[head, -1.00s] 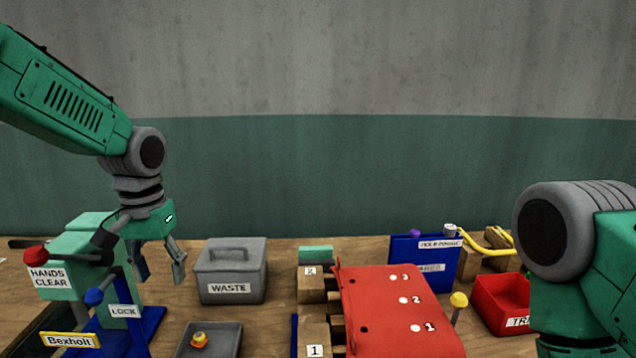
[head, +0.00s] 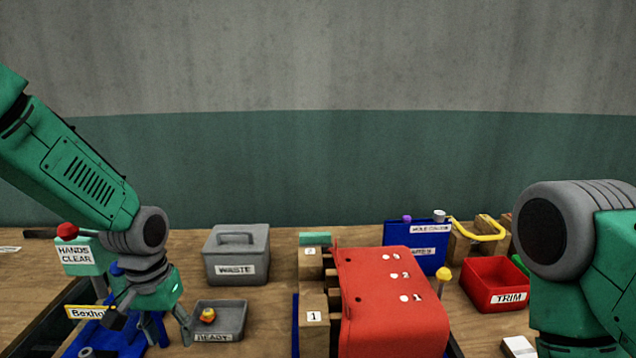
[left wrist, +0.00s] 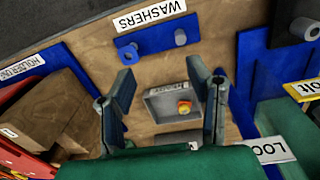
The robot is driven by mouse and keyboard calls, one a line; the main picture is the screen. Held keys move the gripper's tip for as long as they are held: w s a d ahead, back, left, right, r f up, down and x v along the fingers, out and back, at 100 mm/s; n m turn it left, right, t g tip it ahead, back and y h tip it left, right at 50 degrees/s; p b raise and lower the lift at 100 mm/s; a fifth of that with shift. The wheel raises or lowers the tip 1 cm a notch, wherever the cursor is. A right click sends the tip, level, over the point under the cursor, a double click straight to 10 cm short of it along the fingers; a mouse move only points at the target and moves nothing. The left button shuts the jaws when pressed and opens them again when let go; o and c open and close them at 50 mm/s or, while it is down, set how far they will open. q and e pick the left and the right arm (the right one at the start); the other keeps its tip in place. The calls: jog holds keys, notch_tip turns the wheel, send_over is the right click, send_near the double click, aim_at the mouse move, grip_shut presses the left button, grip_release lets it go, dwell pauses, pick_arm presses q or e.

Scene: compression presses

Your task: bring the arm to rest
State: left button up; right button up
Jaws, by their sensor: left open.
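My left gripper (head: 172,330) is open and low at the left of the bench, in front of the blue-based station and beside the READY tray (head: 233,319). In the left wrist view, the two fingers (left wrist: 164,88) stand wide apart with nothing between their tips. The small grey tray (left wrist: 154,107) with a yellow and red piece (left wrist: 184,107) shows beyond them. My right arm (head: 570,240) comes in at the right edge; its gripper is out of the picture.
A lidded grey WASTE box (head: 237,240) stands behind the tray. A red numbered cover (head: 390,300) fills the middle front. A red TRIM bin (head: 490,275) is at right. The red-topped HANDS CLEAR post (head: 78,257) stands beside my left wrist. A blue WASHERS holder (left wrist: 150,45) shows in the wrist view.

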pick_arm(q)
jog(key=s+f, duration=1.7)
jog(key=f, duration=0.1)
jog(key=s+a+f, duration=0.2)
jog(key=s, duration=0.6)
jog(key=s+a+f, duration=0.1)
jog(key=s+f, duration=0.1)
jog(key=s, duration=0.5)
notch_tip(320, 180, down, 9)
jog(key=w+b, duration=0.2)
jog(key=b, duration=0.8)
jog(key=shift+d+t+y, duration=0.3)
jog(key=shift+d+t, duration=0.1)
jog(key=shift+w+f, duration=0.1)
jog(key=shift+w, duration=0.1)
